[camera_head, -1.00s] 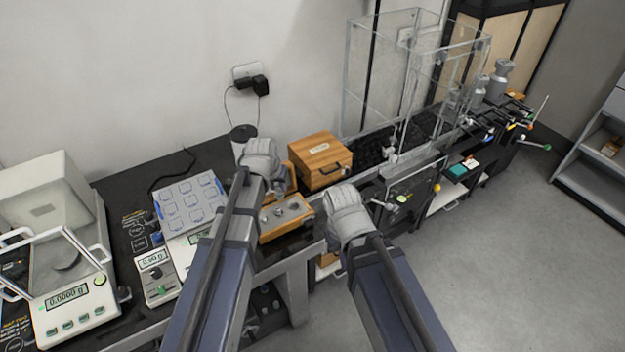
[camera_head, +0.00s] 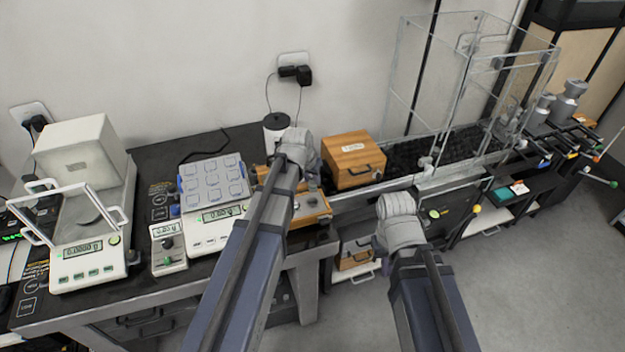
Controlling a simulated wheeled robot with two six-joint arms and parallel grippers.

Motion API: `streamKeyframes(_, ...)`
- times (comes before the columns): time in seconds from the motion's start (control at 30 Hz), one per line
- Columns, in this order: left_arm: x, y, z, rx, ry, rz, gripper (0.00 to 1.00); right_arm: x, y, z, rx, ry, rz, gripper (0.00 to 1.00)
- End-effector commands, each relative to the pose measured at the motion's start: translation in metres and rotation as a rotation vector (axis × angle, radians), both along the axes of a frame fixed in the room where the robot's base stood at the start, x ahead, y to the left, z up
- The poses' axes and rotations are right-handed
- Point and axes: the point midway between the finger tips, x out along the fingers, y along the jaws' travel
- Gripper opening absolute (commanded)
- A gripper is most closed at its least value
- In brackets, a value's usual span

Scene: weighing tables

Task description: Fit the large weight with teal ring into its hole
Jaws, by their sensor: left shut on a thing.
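My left gripper (camera_head: 299,157) is over the back of the table beside the wooden weight block (camera_head: 318,213). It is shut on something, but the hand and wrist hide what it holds. The block lies near the table's front edge, partly covered by my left forearm. A few grey metal pieces or holes show on its top, too small to tell apart. I cannot make out the large weight with teal ring or its hole. My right gripper (camera_head: 398,215) hangs in front of the table, right of the block. Its fingers are hidden.
A closed wooden case (camera_head: 354,160) stands right of my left gripper. A balance with a tray (camera_head: 213,181) and a glass-doored balance (camera_head: 85,205) stand left. A tall glass enclosure (camera_head: 470,90) stands right. Open floor lies front right.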

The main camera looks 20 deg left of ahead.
Motion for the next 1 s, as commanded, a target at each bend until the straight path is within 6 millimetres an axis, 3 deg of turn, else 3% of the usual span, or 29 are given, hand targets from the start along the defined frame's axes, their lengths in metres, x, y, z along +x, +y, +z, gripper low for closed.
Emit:
streamKeyframes(0.7,0.0,0.0,-0.048,0.001,0.0,0.0,0.0,0.0,0.0,-0.048,0.0,0.0,0.0,0.0)
streamKeyframes(1.0,0.0,0.0,-0.051,0.001,0.0,0.0,0.0,0.0,0.0,-0.051,0.0,0.0,0.0,0.0)
